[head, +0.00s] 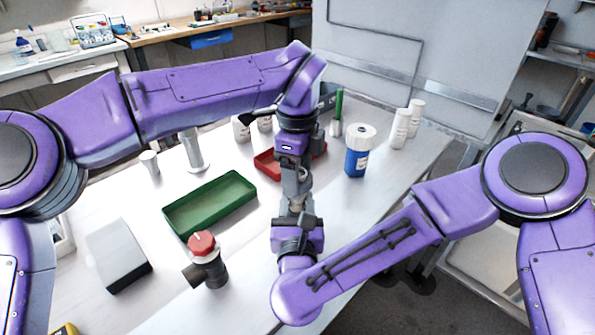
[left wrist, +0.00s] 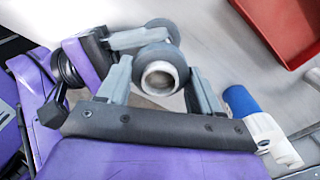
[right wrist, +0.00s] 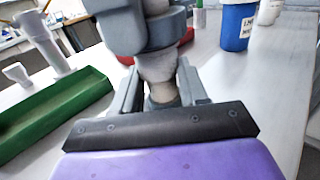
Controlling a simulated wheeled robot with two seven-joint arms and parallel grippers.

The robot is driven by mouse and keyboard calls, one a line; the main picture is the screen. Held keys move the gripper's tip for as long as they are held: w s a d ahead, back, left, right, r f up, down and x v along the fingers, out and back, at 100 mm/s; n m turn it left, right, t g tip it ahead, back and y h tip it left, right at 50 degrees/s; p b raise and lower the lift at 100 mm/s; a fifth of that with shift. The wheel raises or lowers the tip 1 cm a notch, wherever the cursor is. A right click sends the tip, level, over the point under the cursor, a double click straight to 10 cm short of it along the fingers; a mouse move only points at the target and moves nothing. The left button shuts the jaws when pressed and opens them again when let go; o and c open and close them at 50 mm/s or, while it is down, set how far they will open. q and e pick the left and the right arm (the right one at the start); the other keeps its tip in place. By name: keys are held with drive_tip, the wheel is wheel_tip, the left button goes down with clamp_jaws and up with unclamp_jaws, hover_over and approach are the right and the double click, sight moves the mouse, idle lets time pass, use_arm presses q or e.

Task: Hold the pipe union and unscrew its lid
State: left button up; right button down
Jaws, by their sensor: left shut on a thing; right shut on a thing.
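The pipe union (left wrist: 160,78) is held in the air between my two grippers, grey with a pale round opening facing the left wrist camera. My left gripper (head: 297,184) comes down from above and is shut on it. My right gripper (head: 296,212) comes up from below and is shut on the pale lower portion of the union (right wrist: 162,88). The fingers hide much of the union, so I cannot tell where the lid meets the body.
A green tray (head: 172,214) and a red-knobbed valve (head: 210,270) stand on the table to the left. A red tray (head: 262,165) lies behind the grippers. A blue jar (head: 357,160) and white bottles (head: 400,128) stand at the right. A grey box (head: 117,254) sits far left.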

use_arm(q)
drive_tip(key=n, duration=0.6)
drive_tip(key=shift+w, duration=0.1)
use_arm(e)
drive_tip(key=shift+s+a, duration=0.1)
use_arm(q)
drive_tip(key=n, duration=0.5)
drive_tip(key=shift+n, duration=0.3)
drive_tip(key=n, duration=0.3)
drive_tip(key=shift+r, duration=0.1)
drive_tip(key=o, duration=1.2)
